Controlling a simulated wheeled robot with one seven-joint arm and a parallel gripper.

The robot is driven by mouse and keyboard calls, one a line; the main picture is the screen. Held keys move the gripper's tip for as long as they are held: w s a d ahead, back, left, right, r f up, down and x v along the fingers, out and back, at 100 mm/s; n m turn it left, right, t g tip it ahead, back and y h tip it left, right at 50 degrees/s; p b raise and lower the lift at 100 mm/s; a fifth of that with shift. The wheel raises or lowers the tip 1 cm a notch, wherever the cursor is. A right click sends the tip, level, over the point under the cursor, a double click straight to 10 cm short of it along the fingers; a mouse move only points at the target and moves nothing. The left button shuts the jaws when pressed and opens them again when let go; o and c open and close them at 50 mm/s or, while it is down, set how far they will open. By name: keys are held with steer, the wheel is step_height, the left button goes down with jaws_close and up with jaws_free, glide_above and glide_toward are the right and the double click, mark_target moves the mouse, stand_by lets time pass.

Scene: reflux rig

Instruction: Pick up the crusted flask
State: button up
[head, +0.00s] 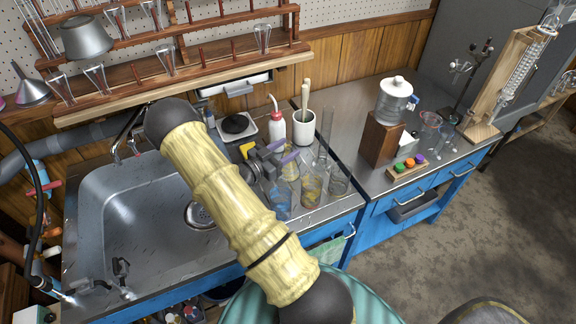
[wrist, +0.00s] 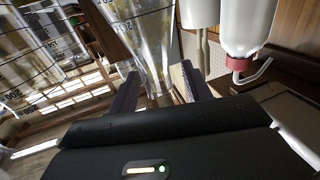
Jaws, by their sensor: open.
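A clear conical flask with amber-brown crust (wrist: 150,45) fills the upper middle of the wrist view, which appears upside down. Its narrow part lies between the two dark fingers of my gripper (wrist: 160,82). The fingers are apart, one on each side, and I cannot see contact. In the head view my gripper (head: 284,153) is low over the steel counter, its purple-tinted fingers beside the yellowish flask (head: 291,173), which they partly hide.
A blue-tinted beaker (head: 279,198), an amber-stained beaker (head: 312,188) and a clear beaker (head: 339,182) stand close in front. A wash bottle (head: 276,128) and a white mortar (head: 303,131) stand behind. The sink (head: 135,225) lies left.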

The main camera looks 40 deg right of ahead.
mark_target(291, 146)
steer(key=d, duration=0.3)
steer(key=shift+d, duration=0.15)
stand_by(0.3)
jaws_close()
